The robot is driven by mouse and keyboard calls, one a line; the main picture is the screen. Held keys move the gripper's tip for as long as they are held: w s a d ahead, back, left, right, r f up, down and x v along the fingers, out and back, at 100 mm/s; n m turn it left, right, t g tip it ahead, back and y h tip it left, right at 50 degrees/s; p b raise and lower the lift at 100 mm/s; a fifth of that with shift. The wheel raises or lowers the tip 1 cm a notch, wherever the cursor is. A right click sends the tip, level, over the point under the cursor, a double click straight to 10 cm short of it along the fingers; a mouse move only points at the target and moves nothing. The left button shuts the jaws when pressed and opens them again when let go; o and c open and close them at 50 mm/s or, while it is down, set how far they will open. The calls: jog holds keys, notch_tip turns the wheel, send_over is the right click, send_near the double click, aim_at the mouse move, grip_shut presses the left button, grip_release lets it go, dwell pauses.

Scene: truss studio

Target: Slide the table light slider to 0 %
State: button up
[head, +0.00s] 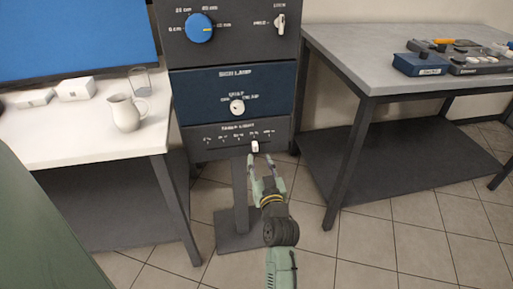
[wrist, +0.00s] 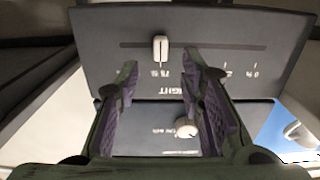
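The table light slider is a small white knob (head: 255,147) in a dark horizontal slot on the lowest grey panel (head: 197,144) of the control stand. It stands at about the 75 % mark, with 0 % at the slot's left end. The wrist view is upside down; there the slider knob (wrist: 161,50) is at the 75 % label and 0 % lies to the right. My gripper (head: 262,162) is open and empty, just in front of and below the knob. In the wrist view its two fingers (wrist: 162,78) are spread, with the knob just beyond their tips, apparently untouched.
Above the slider, a blue panel carries a round white dial (head: 237,106), and the top panel has a blue dial (head: 199,28) and a white switch (head: 280,24). A white table with a jug (head: 125,113) stands left; a grey workbench (head: 370,62) stands right.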

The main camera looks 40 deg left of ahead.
aim_at(256, 148)
jog(key=x, duration=0.6)
jog(key=shift+w+a+p, duration=0.25)
jog(key=shift+a+p, duration=0.1)
jog(key=shift+p, duration=0.05)
jog(key=shift+c, duration=0.6)
grip_shut()
